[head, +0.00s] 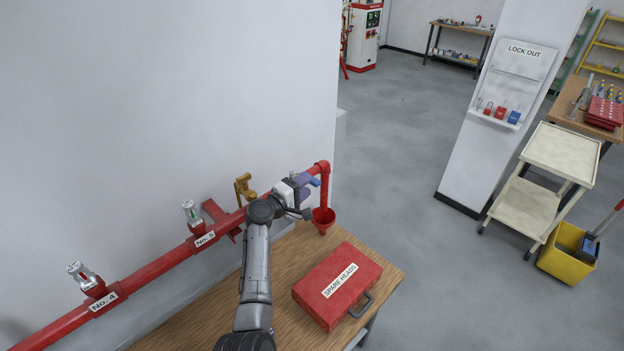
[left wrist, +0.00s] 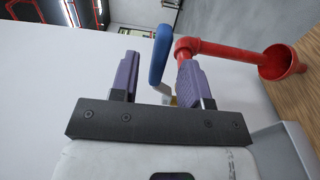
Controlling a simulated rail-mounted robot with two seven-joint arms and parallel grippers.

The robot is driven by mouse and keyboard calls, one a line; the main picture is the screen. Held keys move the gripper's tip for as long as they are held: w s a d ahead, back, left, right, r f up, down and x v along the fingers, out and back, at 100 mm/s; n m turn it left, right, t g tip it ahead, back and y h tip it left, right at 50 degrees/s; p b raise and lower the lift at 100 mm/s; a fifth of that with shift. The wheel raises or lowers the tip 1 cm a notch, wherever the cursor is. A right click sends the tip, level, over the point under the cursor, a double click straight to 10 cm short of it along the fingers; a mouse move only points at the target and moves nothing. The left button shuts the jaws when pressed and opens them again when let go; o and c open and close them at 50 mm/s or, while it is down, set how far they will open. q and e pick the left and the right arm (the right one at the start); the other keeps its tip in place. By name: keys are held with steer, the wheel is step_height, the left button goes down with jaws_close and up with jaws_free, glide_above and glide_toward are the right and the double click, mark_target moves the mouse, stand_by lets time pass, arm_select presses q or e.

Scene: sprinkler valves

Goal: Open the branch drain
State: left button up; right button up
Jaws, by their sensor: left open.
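The branch drain is at the right end of the red pipe (head: 160,264), where the pipe turns down over a red funnel (head: 323,216). Its blue lever handle (left wrist: 160,53) shows in the left wrist view, upright in the picture beside the red elbow (left wrist: 186,47). My left gripper (head: 302,184) is at the drain in the head view. In the left wrist view its purple fingers (left wrist: 157,62) are open, with the lever between them, closer to the right finger. I cannot tell whether they touch. The valve body is mostly hidden. My right gripper is out of view.
A brass-coloured fitting (head: 244,187) stands on the pipe left of my gripper. Sprinkler heads labelled No. 5 (head: 191,212) and No. 4 (head: 84,274) are further left. A red spare heads box (head: 337,284) lies on the wooden bench (head: 383,271). The wall is close behind the pipe.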

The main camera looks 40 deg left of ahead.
arm_select(q)
steer(key=shift+w+d, duration=0.2)
steer(key=shift+w, duration=1.7)
jaws_close()
